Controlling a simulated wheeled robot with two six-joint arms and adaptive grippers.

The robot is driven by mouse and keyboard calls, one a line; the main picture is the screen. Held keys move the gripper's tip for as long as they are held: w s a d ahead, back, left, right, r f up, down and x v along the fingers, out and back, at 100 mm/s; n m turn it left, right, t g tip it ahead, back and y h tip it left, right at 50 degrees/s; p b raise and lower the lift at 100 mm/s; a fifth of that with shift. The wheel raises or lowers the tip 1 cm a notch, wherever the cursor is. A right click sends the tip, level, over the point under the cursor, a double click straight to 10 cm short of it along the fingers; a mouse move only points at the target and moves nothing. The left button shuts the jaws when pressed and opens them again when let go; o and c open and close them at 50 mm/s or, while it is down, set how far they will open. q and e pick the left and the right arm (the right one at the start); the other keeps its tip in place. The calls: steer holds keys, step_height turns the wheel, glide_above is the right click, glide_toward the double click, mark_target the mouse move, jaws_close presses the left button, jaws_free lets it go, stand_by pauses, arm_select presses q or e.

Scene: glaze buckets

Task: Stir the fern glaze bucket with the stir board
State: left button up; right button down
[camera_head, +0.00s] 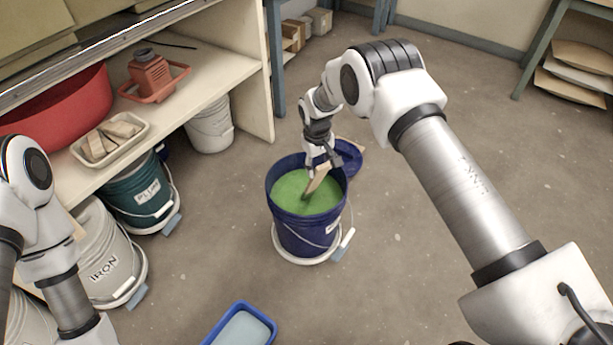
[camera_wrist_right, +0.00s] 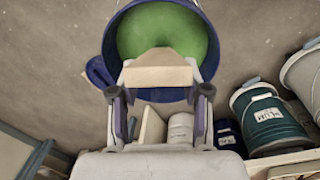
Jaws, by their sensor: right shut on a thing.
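The glaze bucket (camera_head: 304,234) is dark blue, open, and full of green glaze (camera_head: 296,192); it stands on the floor on a white ring-shaped base. Its label is not readable here. The stir board (camera_head: 317,180) is a light wooden slat, tilted, with its lower end in the green glaze. My right gripper (camera_head: 322,165) is shut on the board's upper end, above the bucket's far rim. In the right wrist view the board (camera_wrist_right: 160,72) sits between the fingers (camera_wrist_right: 160,95), with the green glaze beyond it. My left arm shows at the left edge, but its gripper is out of view.
A blue lid (camera_head: 350,158) lies on the floor behind the bucket. A blue tray (camera_head: 240,325) sits in front. Plum (camera_head: 142,200) and iron (camera_head: 103,262) buckets stand at left by the shelf (camera_head: 215,75). Floor to the right is clear.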

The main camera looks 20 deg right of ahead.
steer(key=s+r+p, duration=0.3)
steer(key=r+p, duration=0.5)
steer(key=s+r+p, duration=0.4)
steer(key=r+p, duration=0.4)
steer(key=shift+d+r, duration=0.2)
steer(key=shift+r, duration=0.2)
steer(key=shift+f, duration=0.1)
stand_by(0.3)
step_height(320, 180, up, 5)
steer(key=p, duration=0.3)
steer(key=shift+p, duration=0.4)
